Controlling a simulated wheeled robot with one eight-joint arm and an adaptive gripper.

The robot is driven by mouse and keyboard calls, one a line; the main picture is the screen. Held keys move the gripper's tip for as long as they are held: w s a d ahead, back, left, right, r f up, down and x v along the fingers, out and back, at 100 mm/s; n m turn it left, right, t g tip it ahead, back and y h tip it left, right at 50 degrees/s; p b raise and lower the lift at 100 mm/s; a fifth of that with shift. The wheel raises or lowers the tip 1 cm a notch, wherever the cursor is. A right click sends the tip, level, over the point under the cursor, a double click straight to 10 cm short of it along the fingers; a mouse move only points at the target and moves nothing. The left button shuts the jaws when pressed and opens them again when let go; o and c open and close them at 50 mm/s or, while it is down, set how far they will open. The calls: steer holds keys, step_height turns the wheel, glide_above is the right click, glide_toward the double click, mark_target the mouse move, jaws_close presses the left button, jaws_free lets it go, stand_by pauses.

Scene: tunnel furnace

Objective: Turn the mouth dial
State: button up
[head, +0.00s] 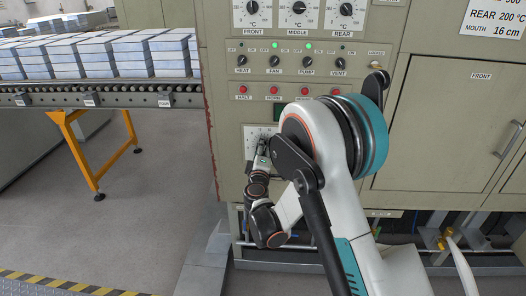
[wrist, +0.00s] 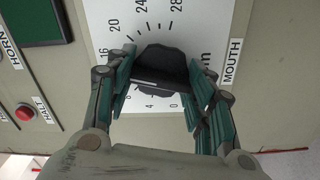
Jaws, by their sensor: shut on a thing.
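The mouth dial (wrist: 165,58) is a black knob on a white scale plate (wrist: 105,22), with numbers such as 0, 4, 8, 16, 20, 24 and 28 around it and the label MOUTH at the right in the wrist view. My gripper (wrist: 160,82) has one teal-padded finger on each side of the knob and is shut on it. A pale line shows across the knob, but I cannot tell exactly which number it marks. In the head view the plate (head: 249,134) shows beside my gripper (head: 262,152); the knob is hidden behind my gripper and arm.
A sign (head: 494,18) at top right reads REAR 200 °C and MOUTH 16 cm. Red buttons (head: 274,90) and black switches sit above the dial. In the wrist view a red button (wrist: 24,113) is at the left. A roller conveyor (head: 95,93) with stacked blocks stands left.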

steer(key=o, duration=1)
steer(key=shift+a, duration=0.1)
steer(key=shift+o, duration=0.2)
steer(key=s, duration=0.7)
steer(key=shift+s, duration=0.3)
